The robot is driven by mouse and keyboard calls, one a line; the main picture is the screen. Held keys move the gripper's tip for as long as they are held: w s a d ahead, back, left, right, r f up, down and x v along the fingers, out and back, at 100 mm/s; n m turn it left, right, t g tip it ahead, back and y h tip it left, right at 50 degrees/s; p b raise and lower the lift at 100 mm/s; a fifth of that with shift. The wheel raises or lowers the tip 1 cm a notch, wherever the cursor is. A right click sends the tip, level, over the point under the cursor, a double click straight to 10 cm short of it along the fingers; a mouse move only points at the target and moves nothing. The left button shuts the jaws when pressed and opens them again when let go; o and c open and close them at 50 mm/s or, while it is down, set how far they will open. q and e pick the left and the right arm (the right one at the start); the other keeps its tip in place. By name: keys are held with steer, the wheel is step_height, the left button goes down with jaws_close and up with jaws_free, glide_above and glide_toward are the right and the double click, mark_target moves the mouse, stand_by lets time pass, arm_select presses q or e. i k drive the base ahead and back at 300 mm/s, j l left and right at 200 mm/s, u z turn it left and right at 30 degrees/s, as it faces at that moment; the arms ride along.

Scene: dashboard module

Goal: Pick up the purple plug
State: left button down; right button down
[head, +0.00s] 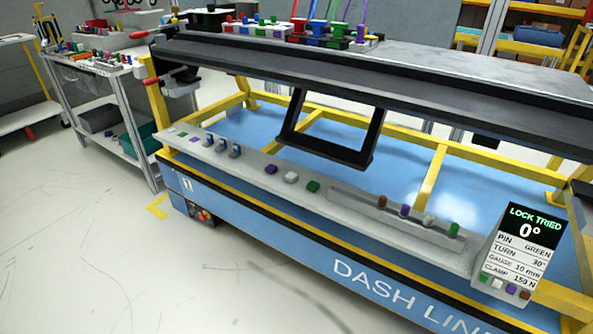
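Several small purple pieces are in the head view, and I cannot tell for certain which is the plug. A purple block (270,169) sits on the front ledge, left of a white block (291,178) and a green block (313,186). A purple upright piece (404,210) stands in a row on the raised grey rail (375,215), between a brown piece (382,201) and a white one (428,219), with a green one (454,229) at the right end. Neither of my grippers is in view.
A long dark dashboard beam (350,85) spans above the blue deck, with a black frame (327,157) hanging below it. A display (522,243) reading "LOCK TRIED 0°" and "PIN GREEN" stands at right. A cart (105,95) stands at left. The left floor is clear.

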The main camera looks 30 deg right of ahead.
mark_target(361, 28)
steer(key=z, duration=1.25)
